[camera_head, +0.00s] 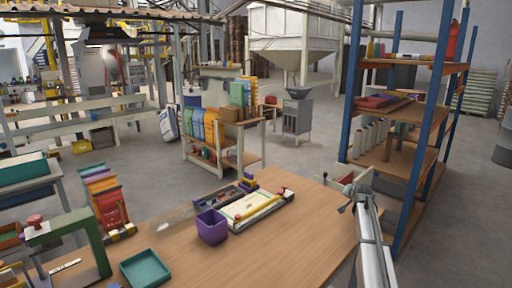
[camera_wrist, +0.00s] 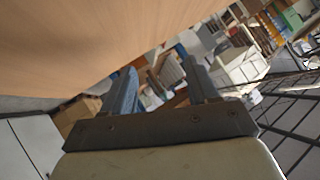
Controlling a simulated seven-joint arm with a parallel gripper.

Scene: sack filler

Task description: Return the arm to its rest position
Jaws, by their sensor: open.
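My gripper (camera_head: 352,194) is at the right end of the wooden workbench (camera_head: 290,235), close to its right edge, with my grey arm reaching up from the bottom of the head view. In the wrist view my gripper (camera_wrist: 162,82) has its two fingers apart, and I see nothing held between them. A broad wooden surface (camera_wrist: 90,35) fills the upper left of the wrist view, close to the fingers. Whether the gripper touches the bench edge I cannot tell.
On the bench are a purple bin (camera_head: 211,227), a board with a pale sheet (camera_head: 250,207), a teal tray (camera_head: 146,268) and a green frame press (camera_head: 95,245). A blue-post shelf rack (camera_head: 412,120) stands just behind and right of my gripper. The bench's right front is clear.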

